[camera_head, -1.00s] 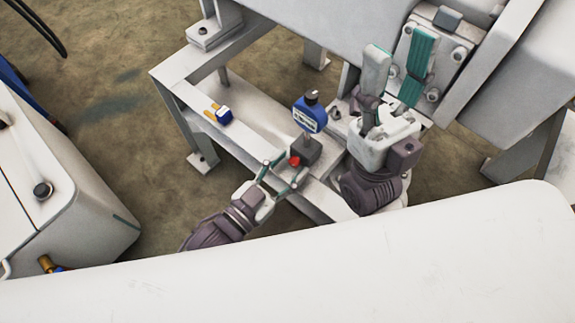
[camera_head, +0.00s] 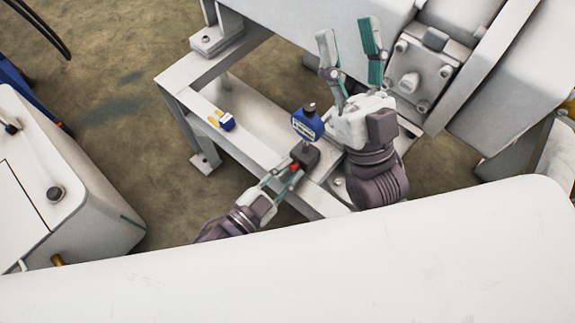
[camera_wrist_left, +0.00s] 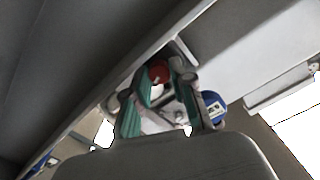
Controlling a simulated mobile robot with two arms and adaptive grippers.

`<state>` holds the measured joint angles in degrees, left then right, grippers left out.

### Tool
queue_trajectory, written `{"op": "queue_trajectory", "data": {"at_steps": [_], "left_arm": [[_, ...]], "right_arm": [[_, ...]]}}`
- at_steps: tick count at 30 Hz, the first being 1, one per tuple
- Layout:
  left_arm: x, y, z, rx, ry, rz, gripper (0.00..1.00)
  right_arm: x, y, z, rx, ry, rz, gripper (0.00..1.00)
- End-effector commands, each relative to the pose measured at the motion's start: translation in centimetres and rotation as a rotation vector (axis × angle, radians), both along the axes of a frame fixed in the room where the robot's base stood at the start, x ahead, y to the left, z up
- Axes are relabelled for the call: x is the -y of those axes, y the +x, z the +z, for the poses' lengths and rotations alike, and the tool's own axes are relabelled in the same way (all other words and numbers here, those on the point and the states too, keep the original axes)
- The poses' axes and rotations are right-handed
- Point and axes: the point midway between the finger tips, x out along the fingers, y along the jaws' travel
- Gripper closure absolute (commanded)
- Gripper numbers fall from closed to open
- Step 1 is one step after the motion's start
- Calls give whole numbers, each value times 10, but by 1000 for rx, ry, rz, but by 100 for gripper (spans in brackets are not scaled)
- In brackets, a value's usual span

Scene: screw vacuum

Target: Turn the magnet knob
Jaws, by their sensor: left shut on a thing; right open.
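The magnet knob (camera_head: 294,167) is red and sits on the front side of a dark magnet base (camera_head: 308,155) on the metal frame. A blue dial gauge (camera_head: 307,124) stands above the base. My left gripper (camera_head: 284,173) reaches in from the lower left and is shut on the knob. In the left wrist view the red knob (camera_wrist_left: 158,71) sits at the fingertips of the gripper (camera_wrist_left: 162,76), and the gauge (camera_wrist_left: 214,107) shows to the right. My right gripper (camera_head: 350,40) is open and empty, its fingers pointing up beyond the gauge.
A brush with a blue and yellow handle (camera_head: 221,120) lies on the light metal frame (camera_head: 180,92). Large grey machine parts (camera_head: 415,83) stand close to the right gripper. A white cabinet (camera_head: 75,195) is at the left.

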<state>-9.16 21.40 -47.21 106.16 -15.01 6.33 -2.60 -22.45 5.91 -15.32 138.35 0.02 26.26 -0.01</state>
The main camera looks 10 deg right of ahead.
Motion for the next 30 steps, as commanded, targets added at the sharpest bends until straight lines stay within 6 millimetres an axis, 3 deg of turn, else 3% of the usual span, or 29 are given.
{"op": "queue_trajectory", "data": {"at_steps": [7,20,21,24,30], "left_arm": [[0,0,1,96,75,0,100],[0,-1,-1,118,93,-1,100],[0,-1,-1,118,93,-1,70],[0,0,-1,117,92,-1,53],[0,-1,-1,116,94,-1,51]], "right_arm": [[-4,33,-30,-264,-79,-15,51],[-5,39,-40,-319,-95,-17,51],[-5,39,-40,-319,-95,-17,51],[-5,39,-40,-319,-95,-17,51],[-5,39,-40,-319,-95,-17,51]]}}
